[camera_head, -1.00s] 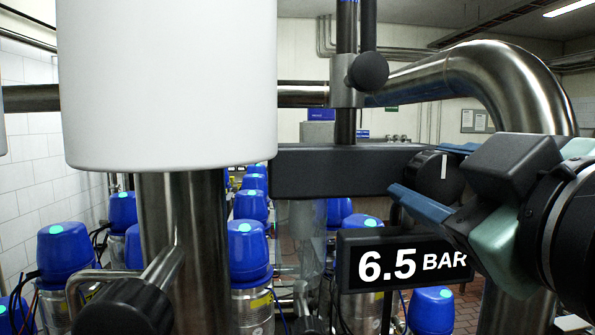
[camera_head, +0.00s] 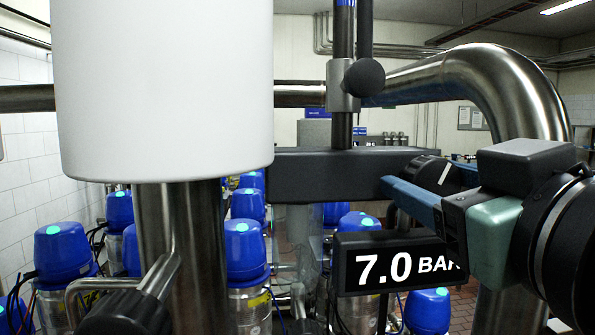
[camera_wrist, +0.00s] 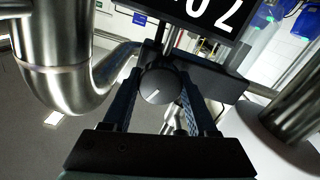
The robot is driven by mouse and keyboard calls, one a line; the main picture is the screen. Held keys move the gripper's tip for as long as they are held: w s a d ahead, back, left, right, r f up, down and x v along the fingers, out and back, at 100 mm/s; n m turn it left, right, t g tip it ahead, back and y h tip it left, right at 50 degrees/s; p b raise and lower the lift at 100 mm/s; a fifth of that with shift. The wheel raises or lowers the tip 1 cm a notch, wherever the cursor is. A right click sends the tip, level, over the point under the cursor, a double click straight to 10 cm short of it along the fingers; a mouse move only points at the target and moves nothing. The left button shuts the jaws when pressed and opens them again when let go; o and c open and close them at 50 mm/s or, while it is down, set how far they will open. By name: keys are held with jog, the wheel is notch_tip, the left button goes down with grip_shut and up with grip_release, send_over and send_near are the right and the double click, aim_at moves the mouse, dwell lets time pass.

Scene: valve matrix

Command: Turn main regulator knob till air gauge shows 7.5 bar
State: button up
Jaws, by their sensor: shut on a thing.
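The main regulator knob (camera_head: 432,172) is a black round knob with a white mark, on the right end of a dark horizontal bar (camera_head: 325,173). My gripper (camera_head: 425,190) comes from the right, its blue fingers around the knob. In the wrist view the display (camera_wrist: 212,12) is cut off at the top.
A large white cylinder (camera_head: 165,90) on a steel pipe stands at the left. A thick bent steel pipe (camera_head: 505,75) arches behind my gripper. A black lever ball (camera_head: 363,78) hangs above the bar. Several blue-capped valves (camera_head: 62,250) fill the space below.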

jog(key=shift+m, duration=0.5)
jog(key=o, duration=1.4)
jog(key=shift+c, duration=0.2)
